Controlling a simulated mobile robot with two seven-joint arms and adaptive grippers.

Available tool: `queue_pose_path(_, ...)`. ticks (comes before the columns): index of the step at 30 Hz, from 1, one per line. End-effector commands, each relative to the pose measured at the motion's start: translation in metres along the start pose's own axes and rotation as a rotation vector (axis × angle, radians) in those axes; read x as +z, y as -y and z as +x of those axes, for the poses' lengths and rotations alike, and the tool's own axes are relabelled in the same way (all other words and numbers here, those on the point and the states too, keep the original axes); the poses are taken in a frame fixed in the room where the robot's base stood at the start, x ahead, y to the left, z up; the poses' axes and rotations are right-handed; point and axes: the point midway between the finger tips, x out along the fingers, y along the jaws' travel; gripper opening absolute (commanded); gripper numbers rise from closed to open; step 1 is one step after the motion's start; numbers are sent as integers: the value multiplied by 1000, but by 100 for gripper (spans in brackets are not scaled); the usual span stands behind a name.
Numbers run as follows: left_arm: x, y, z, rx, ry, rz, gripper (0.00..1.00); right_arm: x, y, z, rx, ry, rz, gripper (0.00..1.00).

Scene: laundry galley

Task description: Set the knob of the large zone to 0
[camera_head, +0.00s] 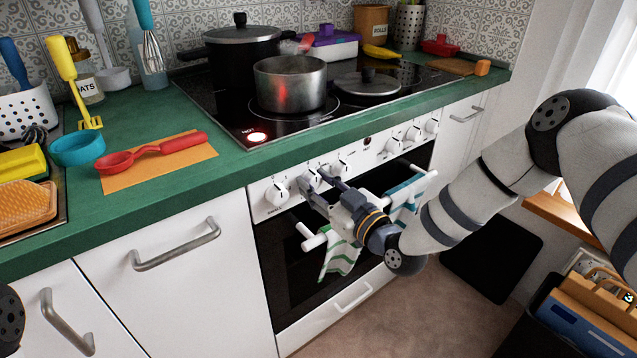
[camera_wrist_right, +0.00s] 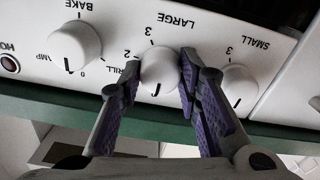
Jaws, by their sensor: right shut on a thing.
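The large-zone knob (camera_wrist_right: 160,70), white and round, is on the oven's control panel under the word LARGE in the right wrist view. In that view its dark pointer line points to the bottom of the picture. The numbers 2 and 3 show beside it; its 0 mark cannot be made out. My right gripper (camera_wrist_right: 160,82) is shut on this knob, one purple-padded finger on each side. In the head view the right gripper (camera_head: 325,187) reaches the panel's left group of knobs and partly covers the large-zone knob (camera_head: 311,177). My left gripper is not in view.
In the wrist view the oven knob (camera_wrist_right: 75,45) and small-zone knob (camera_wrist_right: 238,85) flank the fingers closely. A towel (camera_head: 341,258) hangs on the oven handle (camera_head: 313,241) below my wrist. A pot (camera_head: 290,84) stands on the hob; a red glow (camera_head: 257,137) shows near its front.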

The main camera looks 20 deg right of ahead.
Motion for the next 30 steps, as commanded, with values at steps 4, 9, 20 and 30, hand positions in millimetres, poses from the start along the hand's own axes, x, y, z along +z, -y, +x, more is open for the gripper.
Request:
queue_pose_path(4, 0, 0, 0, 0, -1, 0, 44, -1, 0, 0, 0, -2, -4, 3)
queue_pose_path(9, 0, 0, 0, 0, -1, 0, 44, -1, 0, 0, 0, -2, -4, 3)
queue_pose_path(20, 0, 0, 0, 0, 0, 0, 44, 0, 0, 0, 0, -1, -3, 51)
queue_pose_path(30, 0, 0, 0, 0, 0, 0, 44, 1, 0, -50, 0, 4, -1, 51)
